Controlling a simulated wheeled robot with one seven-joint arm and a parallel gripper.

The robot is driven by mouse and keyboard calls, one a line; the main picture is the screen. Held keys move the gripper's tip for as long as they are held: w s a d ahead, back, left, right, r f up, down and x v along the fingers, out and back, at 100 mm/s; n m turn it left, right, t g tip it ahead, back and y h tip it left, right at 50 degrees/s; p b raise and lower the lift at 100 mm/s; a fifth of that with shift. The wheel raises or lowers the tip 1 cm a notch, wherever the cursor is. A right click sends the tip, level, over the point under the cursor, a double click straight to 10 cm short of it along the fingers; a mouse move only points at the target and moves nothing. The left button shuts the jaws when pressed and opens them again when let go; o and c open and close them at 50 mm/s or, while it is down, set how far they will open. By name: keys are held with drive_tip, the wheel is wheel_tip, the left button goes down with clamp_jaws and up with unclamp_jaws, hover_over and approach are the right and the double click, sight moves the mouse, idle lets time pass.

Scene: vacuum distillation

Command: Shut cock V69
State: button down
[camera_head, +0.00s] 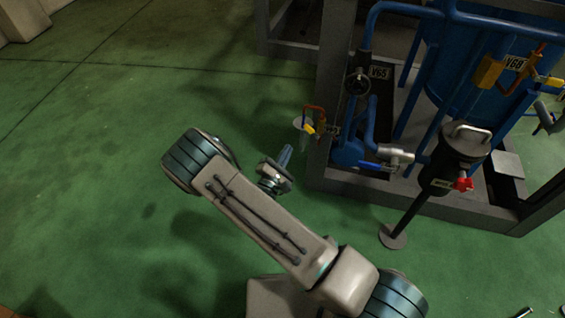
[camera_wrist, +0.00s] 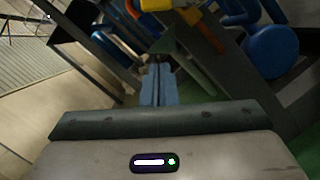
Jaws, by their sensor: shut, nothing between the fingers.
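No label reading V69 can be made out in either view. A small cock with a yellow handle (camera_head: 309,128) and a reddish bent pipe (camera_head: 315,109) sticks out from the left of the frame in the head view. Its tag, if any, is not readable. A yellow part also shows at the top edge of the wrist view (camera_wrist: 158,4), beside an orange-red pipe (camera_wrist: 207,27). My gripper (camera_head: 287,149) is shut and empty, left of and below this cock, apart from it in the head view. In the wrist view its blue fingers (camera_wrist: 158,70) are together, pointing toward a grey-green cone (camera_wrist: 171,43).
The dark steel frame (camera_head: 323,150) carries a handwheel valve (camera_head: 357,81) tagged V65 (camera_head: 379,72). A yellow-handled valve (camera_head: 488,72) near a V68 tag (camera_head: 515,63) is at upper right. A black pot (camera_head: 448,165) stands right. Green floor (camera_head: 100,235) is open at left.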

sight(312, 131)
drive_tip(key=b+x, duration=0.1)
drive_tip(key=x, duration=0.3)
drive_tip(key=shift+f, duration=0.15)
drive_tip(key=shift+s+d+r+b, duration=0.1)
drive_tip(key=shift+d+r+b, duration=0.15)
drive_tip(key=shift+d+r, duration=0.55)
drive_tip(key=shift+s+d+r+b, duration=0.1)
drive_tip(key=shift+d+r+b, duration=0.15)
drive_tip(key=shift+d+r, duration=0.5)
drive_tip(key=shift+a+r, duration=0.25)
drive_tip(key=shift+r, duration=0.05)
